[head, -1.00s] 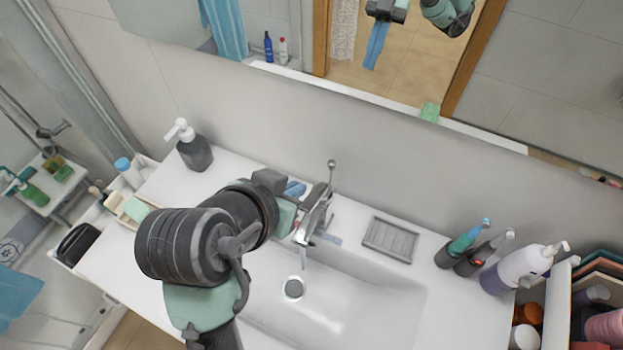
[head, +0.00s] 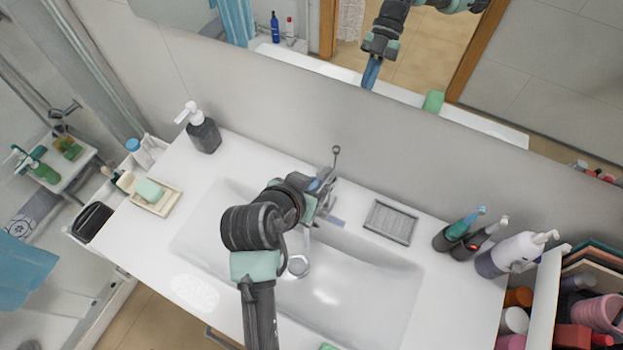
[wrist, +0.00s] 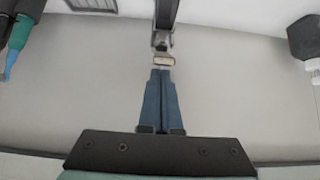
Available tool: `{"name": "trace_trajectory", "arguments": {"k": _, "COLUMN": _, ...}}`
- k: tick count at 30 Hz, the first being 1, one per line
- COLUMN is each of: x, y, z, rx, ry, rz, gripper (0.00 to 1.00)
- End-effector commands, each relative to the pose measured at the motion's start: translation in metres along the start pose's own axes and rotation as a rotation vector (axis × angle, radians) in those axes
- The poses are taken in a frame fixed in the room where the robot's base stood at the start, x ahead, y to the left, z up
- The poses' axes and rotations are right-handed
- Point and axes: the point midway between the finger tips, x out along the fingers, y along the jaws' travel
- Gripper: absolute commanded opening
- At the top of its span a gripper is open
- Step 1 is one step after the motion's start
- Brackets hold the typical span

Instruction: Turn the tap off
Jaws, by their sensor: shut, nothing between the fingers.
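The chrome tap (head: 331,196) stands at the back edge of the white sink (head: 350,285), with its thin lever sticking up and ending in a small knob (head: 336,150). My arm covers part of the tap in the head view. My gripper (head: 323,179) is at the tap's left side, near the lever. In the wrist view my gripper (wrist: 161,72) has its blue fingers together and empty, with tips right by the end of the tap's lever (wrist: 163,60). I cannot tell whether they touch it. Whether water runs from the spout is unclear.
A dark soap dispenser (head: 204,136) stands at the back left, and a soap dish (head: 155,203) at the left. A grey ridged tray (head: 391,222) lies right of the tap. Toothbrush cups (head: 450,238) and a lotion bottle (head: 505,256) stand further right. The mirror wall is close behind.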

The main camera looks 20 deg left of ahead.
Motion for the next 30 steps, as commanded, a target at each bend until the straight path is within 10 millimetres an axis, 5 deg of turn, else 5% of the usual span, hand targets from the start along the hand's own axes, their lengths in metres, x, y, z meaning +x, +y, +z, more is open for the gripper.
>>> {"name": "trace_trajectory", "arguments": {"k": 30, "x": 0.012, "y": 0.0, "z": 0.044, "rx": 0.0, "ry": 0.315, "rz": 0.0, "gripper": 0.0}}
